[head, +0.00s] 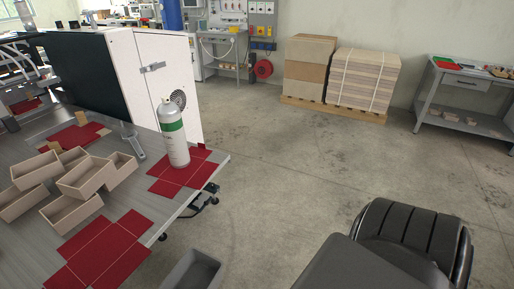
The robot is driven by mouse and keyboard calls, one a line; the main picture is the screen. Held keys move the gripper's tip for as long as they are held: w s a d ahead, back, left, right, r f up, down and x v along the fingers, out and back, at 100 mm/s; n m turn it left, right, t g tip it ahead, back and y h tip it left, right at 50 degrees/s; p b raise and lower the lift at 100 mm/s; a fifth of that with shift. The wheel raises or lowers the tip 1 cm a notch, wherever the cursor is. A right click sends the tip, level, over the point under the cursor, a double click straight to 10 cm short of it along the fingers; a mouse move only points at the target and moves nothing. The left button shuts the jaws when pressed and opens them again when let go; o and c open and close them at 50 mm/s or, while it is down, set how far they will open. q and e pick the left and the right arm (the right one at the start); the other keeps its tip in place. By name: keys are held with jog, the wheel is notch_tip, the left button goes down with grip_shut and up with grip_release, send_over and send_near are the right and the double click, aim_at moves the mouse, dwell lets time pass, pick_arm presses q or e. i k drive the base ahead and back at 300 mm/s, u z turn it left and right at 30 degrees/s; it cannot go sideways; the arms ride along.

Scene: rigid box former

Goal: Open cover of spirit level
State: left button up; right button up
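I cannot make out a spirit level or its cover in the head view. Neither of my grippers is in view.
A green and white spray canister (174,138) stands upright on red flat box blanks (200,172) near the table's right edge. Several open cardboard boxes (75,213) lie left. Stacked boards (362,80) are behind. The middle floor is clear.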

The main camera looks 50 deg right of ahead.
aim_at(203, 198)
jog(key=z, duration=0.95)
